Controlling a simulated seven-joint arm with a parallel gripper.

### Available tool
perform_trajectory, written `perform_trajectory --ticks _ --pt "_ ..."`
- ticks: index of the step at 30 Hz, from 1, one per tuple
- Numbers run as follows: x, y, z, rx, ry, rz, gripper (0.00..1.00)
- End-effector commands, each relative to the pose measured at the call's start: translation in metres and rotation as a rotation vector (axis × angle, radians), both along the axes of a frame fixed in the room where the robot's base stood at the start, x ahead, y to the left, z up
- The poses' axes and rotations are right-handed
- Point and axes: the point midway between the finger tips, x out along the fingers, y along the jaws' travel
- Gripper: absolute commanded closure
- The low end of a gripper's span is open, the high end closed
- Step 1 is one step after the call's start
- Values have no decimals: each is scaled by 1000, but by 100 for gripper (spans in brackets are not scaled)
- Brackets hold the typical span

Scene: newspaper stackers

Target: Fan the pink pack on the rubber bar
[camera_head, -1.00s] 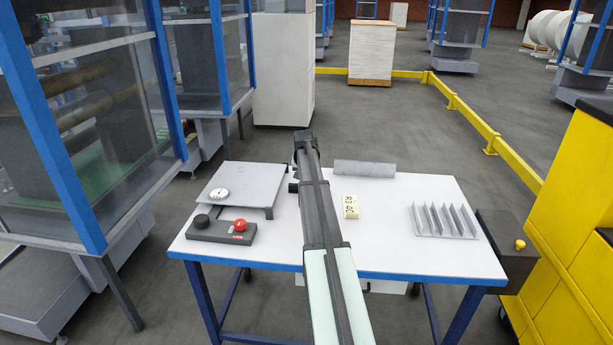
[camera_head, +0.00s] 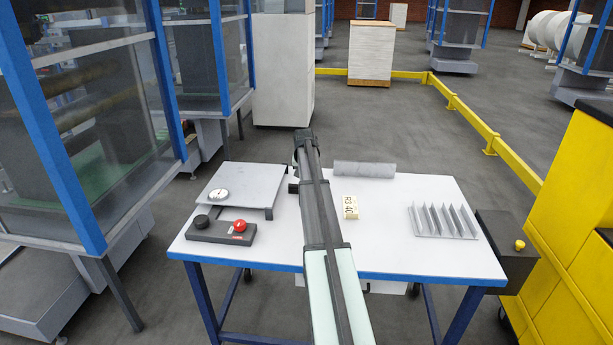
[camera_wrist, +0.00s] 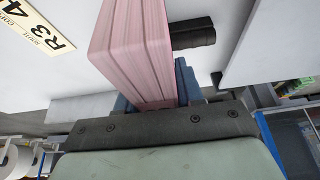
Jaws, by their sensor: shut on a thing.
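The pink pack (camera_wrist: 140,45) is a long block of stacked pink sheets in the wrist view. My gripper (camera_wrist: 155,92) is shut on its near end, with a blue-grey finger on each side. A short black bar (camera_wrist: 193,33), which looks like the rubber bar, is just right of the pack. I cannot tell whether they touch. In the head view a dark end of this bar (camera_head: 293,188) seems to show left of my arm. My arm hides the pack and gripper in the head view.
The white table (camera_head: 400,255) holds a grey plate with a dial (camera_head: 247,190) and a black control box with a red knob (camera_head: 222,232) at left. A number card (camera_head: 350,207), a grey roll (camera_head: 364,169) and a finned rack (camera_head: 445,222) are right of my arm.

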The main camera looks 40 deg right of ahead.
Motion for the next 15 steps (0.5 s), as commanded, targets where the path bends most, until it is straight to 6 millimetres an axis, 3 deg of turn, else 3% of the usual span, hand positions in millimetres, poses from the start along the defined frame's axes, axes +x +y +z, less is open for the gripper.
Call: perform_trajectory --ticks 15 --pt "8 -8 1 -1 -1 0 100"
